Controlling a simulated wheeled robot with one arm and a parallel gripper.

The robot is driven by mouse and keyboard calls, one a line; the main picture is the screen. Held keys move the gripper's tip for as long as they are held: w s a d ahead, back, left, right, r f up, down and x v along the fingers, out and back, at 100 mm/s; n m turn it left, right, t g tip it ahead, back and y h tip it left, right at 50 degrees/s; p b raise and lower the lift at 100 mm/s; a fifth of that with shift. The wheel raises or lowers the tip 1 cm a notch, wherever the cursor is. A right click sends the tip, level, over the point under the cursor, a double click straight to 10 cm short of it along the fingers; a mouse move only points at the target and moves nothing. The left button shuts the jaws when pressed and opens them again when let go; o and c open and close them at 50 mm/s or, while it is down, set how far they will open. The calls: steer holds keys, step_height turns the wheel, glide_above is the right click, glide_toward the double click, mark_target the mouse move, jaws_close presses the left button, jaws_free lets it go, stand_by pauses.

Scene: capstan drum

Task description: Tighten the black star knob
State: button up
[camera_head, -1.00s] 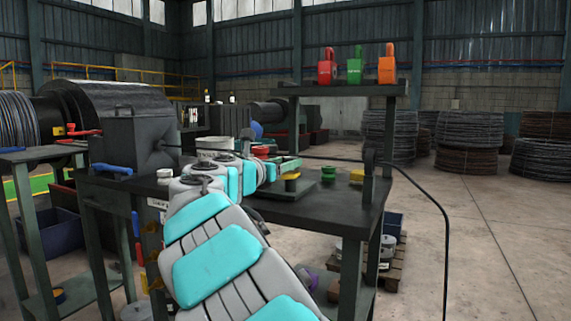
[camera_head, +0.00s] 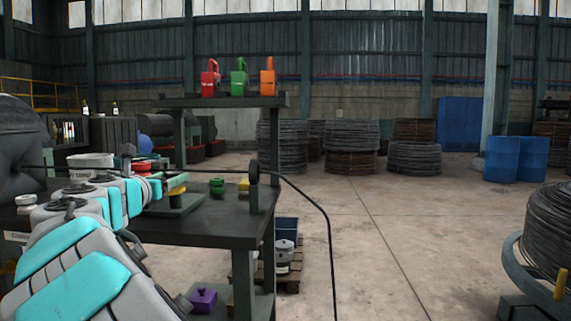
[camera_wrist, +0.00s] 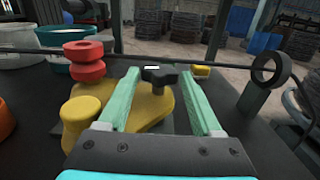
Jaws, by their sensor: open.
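The black star knob (camera_wrist: 160,75) sits on a yellow body (camera_wrist: 152,104) in the wrist view. My gripper (camera_wrist: 159,72) is open, with one green finger on each side of the knob and a visible gap to it. I cannot tell how far the fingertips reach past the knob in depth. In the head view my arm reaches over the dark workbench (camera_head: 222,222), and the knob cannot be made out there.
A black cable (camera_wrist: 120,57) runs behind the knob to a ring post (camera_wrist: 268,75). Red stacked discs (camera_wrist: 85,62) and a yellow peg (camera_wrist: 80,115) stand left of my fingers. Green discs (camera_head: 217,187) stand on the bench. Floor on the right is clear before the wire coil (camera_head: 550,235).

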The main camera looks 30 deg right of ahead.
steer(key=shift+s+d+n+t+y, duration=0.1)
steer(key=shift+d+n+t+y, duration=0.1)
steer(key=shift+n+t+y, duration=0.5)
steer(key=shift+s+d+n+t+y, duration=0.1)
steer(key=shift+d+n+t+y, duration=0.3)
steer(key=shift+y, duration=0.6)
steer(key=shift+d+n+t+y+b, duration=0.1)
steer(key=shift+n+t+y+b, duration=0.55)
steer(key=shift+n+y, duration=0.9)
steer(key=shift+y, duration=0.55)
steer(key=shift+d+f+n+y+b, duration=0.1)
steer(key=shift+d+n+y+b, duration=0.1)
steer(key=shift+n+y+b, duration=0.5)
